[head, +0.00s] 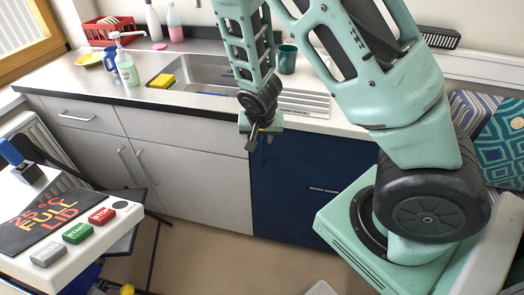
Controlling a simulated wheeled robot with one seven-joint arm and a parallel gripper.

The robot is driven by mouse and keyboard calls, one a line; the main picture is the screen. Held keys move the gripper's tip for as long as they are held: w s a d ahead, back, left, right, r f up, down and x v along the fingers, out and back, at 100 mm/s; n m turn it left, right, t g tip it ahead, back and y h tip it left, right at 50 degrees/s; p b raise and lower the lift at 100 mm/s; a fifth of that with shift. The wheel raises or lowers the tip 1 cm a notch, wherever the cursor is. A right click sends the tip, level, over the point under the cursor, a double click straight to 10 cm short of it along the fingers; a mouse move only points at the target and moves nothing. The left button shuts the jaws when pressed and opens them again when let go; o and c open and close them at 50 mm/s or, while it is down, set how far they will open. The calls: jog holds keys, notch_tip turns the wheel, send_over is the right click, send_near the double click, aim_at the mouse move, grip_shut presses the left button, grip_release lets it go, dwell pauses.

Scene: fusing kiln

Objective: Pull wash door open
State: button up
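A dark blue door panel (285,195) is set in the front of the counter, between a light grey cupboard on its left and my arm on its right. It looks shut, flush with the fronts beside it. My arm comes down from the top, and my gripper (254,138) is in front of the panel's upper left corner, near the counter edge. I cannot tell if it touches the panel. Its fingers are small and dark, and their gap cannot be made out. My arm hides the panel's right part.
A sink (195,75) with a yellow sponge (162,81), a soap bottle (126,62), a blue mug (110,60) and a green cup (287,59) are on the counter (75,80). A white control box (95,235) with coloured buttons stands front left.

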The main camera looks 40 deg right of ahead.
aim_at(262, 148)
jog(key=x, duration=0.9)
jog(key=shift+f, duration=0.2)
grip_shut()
